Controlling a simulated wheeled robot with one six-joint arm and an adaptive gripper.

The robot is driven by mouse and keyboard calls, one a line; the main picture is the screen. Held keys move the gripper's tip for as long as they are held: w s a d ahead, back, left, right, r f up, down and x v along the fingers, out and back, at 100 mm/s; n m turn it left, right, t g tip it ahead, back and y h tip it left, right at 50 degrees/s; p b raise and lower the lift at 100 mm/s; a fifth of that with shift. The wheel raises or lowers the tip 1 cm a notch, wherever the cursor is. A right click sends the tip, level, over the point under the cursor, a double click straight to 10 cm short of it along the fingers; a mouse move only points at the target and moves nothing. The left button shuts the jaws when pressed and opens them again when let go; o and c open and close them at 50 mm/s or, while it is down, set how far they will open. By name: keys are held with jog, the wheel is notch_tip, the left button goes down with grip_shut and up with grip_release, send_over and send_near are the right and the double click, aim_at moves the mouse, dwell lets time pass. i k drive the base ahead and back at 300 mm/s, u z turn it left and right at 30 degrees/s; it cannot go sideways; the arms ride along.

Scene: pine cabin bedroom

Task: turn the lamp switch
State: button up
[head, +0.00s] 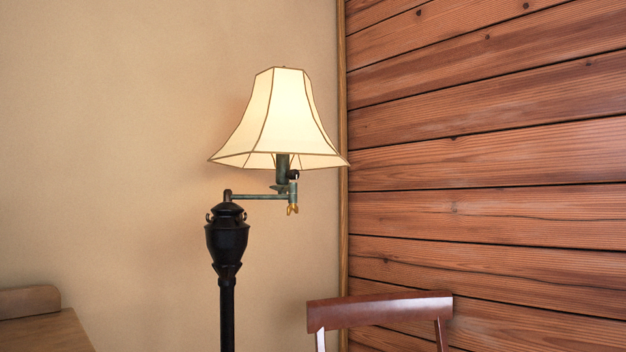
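A floor lamp (228,243) with a black urn-shaped post stands upright near the room corner. A greenish swing arm (258,197) reaches right from its top to the socket under the shade. The cream paneled shade (281,115) looks bright and warm, as if lit. A small black knob (293,175), which looks like the lamp switch, sits at the right of the socket just below the shade's rim. A small gold piece (292,209) hangs below the arm's end. My gripper does not show in the head view.
A reddish-brown wooden chair (380,310) stands at the lower right of the lamp. A wooden furniture top (45,334) is at the lower left. A plain beige wall (110,130) and a plank wall (490,160) meet behind the lamp.

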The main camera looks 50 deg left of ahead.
aim_at(293, 174)
jog(key=u, duration=0.7)
jog(key=i, duration=1)
jog(key=u, duration=1.05)
